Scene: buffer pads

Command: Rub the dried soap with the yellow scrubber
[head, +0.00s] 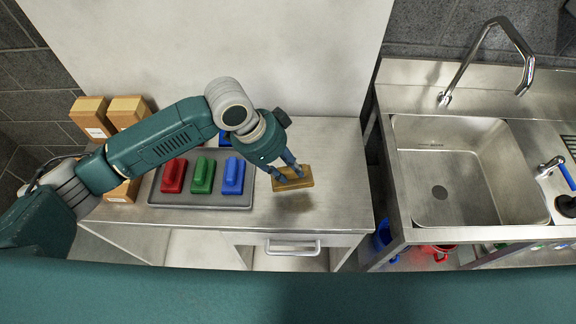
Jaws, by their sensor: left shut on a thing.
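My left gripper (290,168) is shut on the yellow scrubber (296,181), a brownish-yellow block. It holds the scrubber over the right part of the steel table (342,172). A dark smudge lies just below the scrubber in the picture; I cannot tell whether it is shadow or dried soap. My right gripper is not in view.
A grey tray (215,201) left of the scrubber holds a red pad (174,176), a green pad (203,176) and a blue pad (233,177). Cardboard boxes (91,117) stand at the left. A sink (450,170) with a tap is at the right.

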